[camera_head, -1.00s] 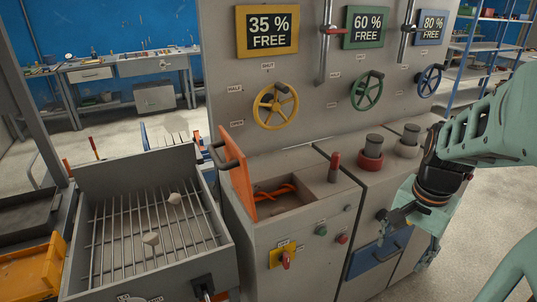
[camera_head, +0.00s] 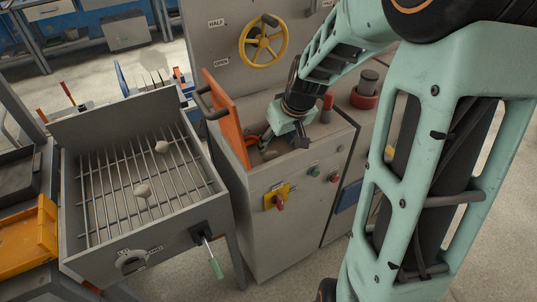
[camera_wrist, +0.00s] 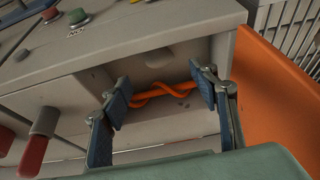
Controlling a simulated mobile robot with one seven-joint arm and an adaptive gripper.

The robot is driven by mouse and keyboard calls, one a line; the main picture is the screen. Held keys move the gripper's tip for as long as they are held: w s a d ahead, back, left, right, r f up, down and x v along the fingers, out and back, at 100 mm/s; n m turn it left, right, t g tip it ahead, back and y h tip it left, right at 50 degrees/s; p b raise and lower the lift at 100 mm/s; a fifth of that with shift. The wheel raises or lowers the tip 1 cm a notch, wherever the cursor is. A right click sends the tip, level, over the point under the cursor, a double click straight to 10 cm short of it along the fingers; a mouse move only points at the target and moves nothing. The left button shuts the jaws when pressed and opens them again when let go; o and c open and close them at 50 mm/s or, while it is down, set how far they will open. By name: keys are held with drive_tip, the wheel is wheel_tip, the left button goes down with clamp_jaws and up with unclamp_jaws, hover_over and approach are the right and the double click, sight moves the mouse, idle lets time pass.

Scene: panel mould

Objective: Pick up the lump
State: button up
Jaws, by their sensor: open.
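Two pale lumps rest on the bars of the grate at left in the head view: a nearer lump (camera_head: 142,190) and a farther lump (camera_head: 162,147). Which one the task means I cannot tell. My gripper (camera_head: 284,146) is away to their right, reaching down into the open compartment of the grey cabinet. In the wrist view my gripper (camera_wrist: 160,92) is open, its two blue-grey fingers apart. A twisted orange piece (camera_wrist: 165,91) shows between the fingers, deeper in the compartment; I cannot tell whether they touch it. A small grey rounded shape (camera_wrist: 174,52) shows beyond it, unclear.
The raised orange lid (camera_head: 226,118) stands beside the gripper, between compartment and grate. The grate tray (camera_head: 110,128) has a tall back wall and a green-handled lever (camera_head: 214,266) in front. A yellow handwheel (camera_head: 263,40) is behind.

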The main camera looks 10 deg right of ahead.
sight(271, 154)
drive_tip(key=shift+p+x, duration=0.35)
drive_tip(key=shift+x, duration=3.9)
drive_tip(key=shift+s, duration=0.1)
drive_tip(key=shift+c, duration=0.3)
drive_tip(key=c, duration=1.2)
drive_tip(key=shift+c, duration=0.2)
drive_tip(key=shift+r, duration=0.1)
